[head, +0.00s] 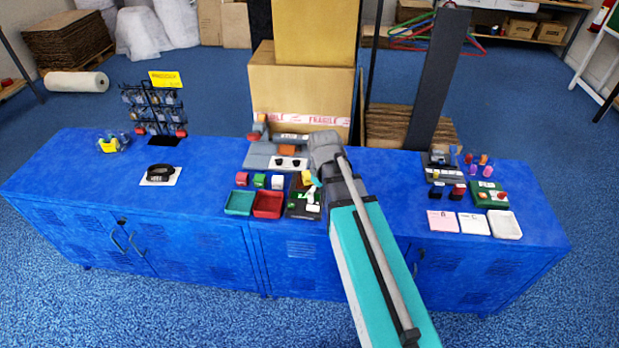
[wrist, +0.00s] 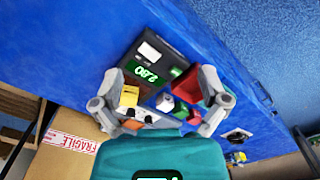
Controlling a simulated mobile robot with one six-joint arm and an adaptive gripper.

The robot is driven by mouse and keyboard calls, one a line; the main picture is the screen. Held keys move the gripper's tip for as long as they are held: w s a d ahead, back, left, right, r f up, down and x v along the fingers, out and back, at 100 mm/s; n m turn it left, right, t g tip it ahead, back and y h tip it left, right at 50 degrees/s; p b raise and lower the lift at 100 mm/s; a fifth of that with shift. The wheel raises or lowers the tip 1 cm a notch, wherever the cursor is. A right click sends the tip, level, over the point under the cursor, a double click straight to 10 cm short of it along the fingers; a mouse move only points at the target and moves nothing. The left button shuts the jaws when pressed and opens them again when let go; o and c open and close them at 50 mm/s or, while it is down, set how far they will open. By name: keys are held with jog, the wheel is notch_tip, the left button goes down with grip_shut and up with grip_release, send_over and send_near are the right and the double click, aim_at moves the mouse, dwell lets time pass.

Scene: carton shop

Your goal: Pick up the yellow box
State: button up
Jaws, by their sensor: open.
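The yellow box (wrist: 129,97) is a small block among several small items on the blue cabinet top. In the head view the yellow box (head: 306,177) stands near the dark scale (head: 295,212), just left of my arm. My gripper (wrist: 160,103) is open in the wrist view, with its fingers spread wide to either side of the items. The yellow box is between the fingers, closer to the left one. I cannot tell the gap between them. My arm hides part of the area in the head view.
A green tray (head: 239,203) and a red tray (head: 268,205) lie left of the scale, with small red and green blocks behind them. A large carton (head: 300,95) stands behind the cabinet.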

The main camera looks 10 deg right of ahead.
aim_at(308, 173)
jog(key=w+n, duration=1.4)
jog(key=w, duration=0.7)
jog(key=shift+w+r+p, duration=0.15)
jog(key=shift+r+p, duration=0.2)
jog(key=shift+r, duration=0.05)
jog(key=shift+a+f, duration=0.1)
notch_tip(308, 173, down, 8)
jog(key=b, duration=0.8)
jog(key=shift+f, duration=0.15)
jog(key=shift+f+b, duration=0.1)
jog(key=shift+b, duration=0.25)
jog(key=shift+f+b, duration=2.6)
jog(key=shift+c, duration=0.2)
